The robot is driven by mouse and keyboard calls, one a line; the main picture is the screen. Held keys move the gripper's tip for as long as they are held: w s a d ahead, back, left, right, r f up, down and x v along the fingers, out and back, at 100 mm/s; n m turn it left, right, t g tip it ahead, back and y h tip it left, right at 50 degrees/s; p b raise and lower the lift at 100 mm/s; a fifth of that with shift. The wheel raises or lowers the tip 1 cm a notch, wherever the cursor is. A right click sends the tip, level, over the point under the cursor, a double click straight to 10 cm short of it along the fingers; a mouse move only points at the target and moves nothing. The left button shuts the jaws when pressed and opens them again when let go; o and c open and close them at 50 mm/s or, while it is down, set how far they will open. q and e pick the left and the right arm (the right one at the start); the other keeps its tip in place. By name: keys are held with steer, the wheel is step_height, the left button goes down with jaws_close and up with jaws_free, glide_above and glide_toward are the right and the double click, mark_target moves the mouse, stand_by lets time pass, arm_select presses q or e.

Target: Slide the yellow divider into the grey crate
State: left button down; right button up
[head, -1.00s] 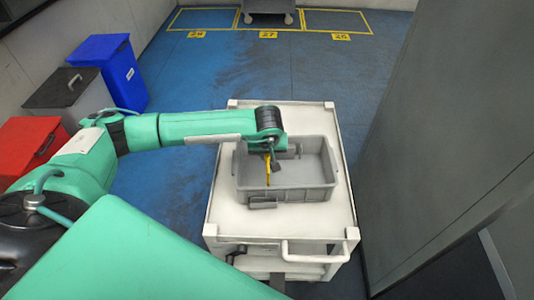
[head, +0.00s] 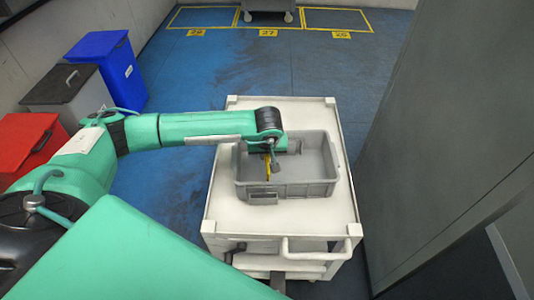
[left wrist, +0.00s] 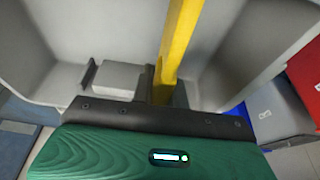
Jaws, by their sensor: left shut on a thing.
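The grey crate (head: 333,190) is an open box on top of the white cart. The yellow divider (head: 267,171) is a thin strip inside the crate's left half, seen almost edge-on. In the left wrist view the divider (left wrist: 178,42) is a long yellow bar running up the picture between pale grey crate walls (left wrist: 232,60). My left gripper (head: 271,157) reaches in over the crate from above and is shut on the divider. Its tips and the divider's lower edge are partly hidden, so I cannot tell whether the divider sits in a slot. My right gripper is out of view.
The white cart (head: 227,214) has bare top around the crate and a handle at the front. A tall grey panel (head: 440,120) stands close on the right. Red, grey and blue bins (head: 105,72) line the left wall.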

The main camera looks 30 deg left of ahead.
arm_select(q)
steer(key=shift+f+b, duration=1.45)
steer(key=shift+f, duration=0.4)
steer(key=c, duration=1.3)
jaws_free()
step_height(320, 180, up, 11)
steer(key=p, duration=0.6)
steer(key=shift+r, duration=0.1)
